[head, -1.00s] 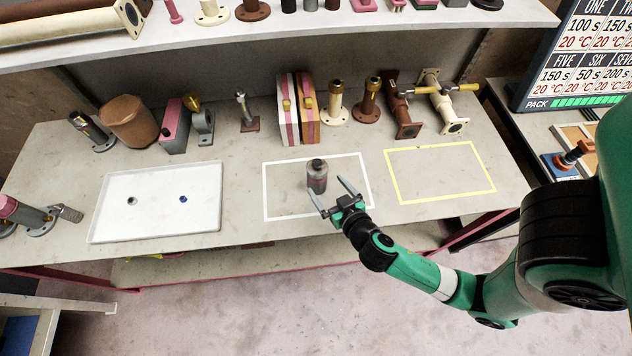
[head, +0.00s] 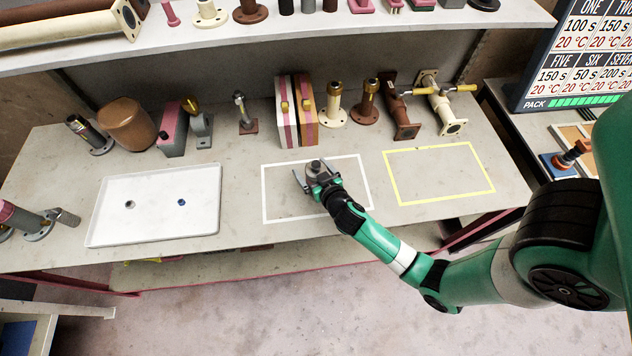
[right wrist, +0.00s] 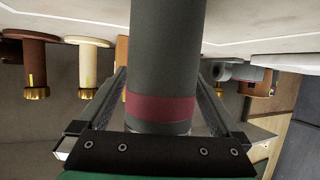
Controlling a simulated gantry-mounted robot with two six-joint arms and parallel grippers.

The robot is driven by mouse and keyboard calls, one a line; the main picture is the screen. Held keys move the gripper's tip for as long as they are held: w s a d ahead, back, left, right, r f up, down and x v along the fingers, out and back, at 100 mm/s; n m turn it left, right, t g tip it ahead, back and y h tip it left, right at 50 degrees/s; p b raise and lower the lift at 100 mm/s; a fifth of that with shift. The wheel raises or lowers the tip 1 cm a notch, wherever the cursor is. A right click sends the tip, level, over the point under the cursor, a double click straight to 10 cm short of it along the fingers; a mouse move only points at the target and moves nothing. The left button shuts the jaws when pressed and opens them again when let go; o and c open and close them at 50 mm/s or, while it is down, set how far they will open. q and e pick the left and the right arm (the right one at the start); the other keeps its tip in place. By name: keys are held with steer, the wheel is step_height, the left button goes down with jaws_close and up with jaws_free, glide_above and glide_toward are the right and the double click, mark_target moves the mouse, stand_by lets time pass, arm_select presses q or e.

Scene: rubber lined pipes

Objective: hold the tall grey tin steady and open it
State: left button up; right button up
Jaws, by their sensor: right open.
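The tall grey tin (head: 313,166) stands inside the white-outlined rectangle on the bench, mostly hidden in the head view behind my right gripper (head: 317,178). In the right wrist view the grey tin (right wrist: 167,50) with a dark red band fills the middle, between my two fingers. The right gripper is open, with one finger on each side of the tin and gaps visible beside it. My left gripper is not in view.
A white tray (head: 118,232) lies to the left. The yellow-outlined rectangle (head: 405,201) on the right is empty. Flanged pipes, including a brown one (head: 367,105), and striped blocks (head: 287,122) stand along the back. A shelf (head: 290,38) runs above them.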

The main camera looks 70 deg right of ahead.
mark_target(314, 161)
steer(key=shift+c, duration=0.3)
jaws_close()
steer(key=shift+r+p, duration=0.3)
steer(key=shift+r, duration=0.35)
steer(key=r, duration=0.1)
steer(key=r+p, duration=0.1)
steer(key=r, duration=0.1)
steer(key=shift+s, duration=0.3)
steer(key=s+r+p, duration=0.2)
steer(key=s+r, duration=0.2)
steer(key=s, duration=0.2)
steer(key=s+d+r+p, duration=0.1)
steer(key=s+r+p, duration=0.2)
steer(key=s, duration=0.4)
steer(key=shift+s+d+r, duration=0.2)
steer(key=shift+d+r, duration=0.05)
steer(key=shift+r, duration=0.65)
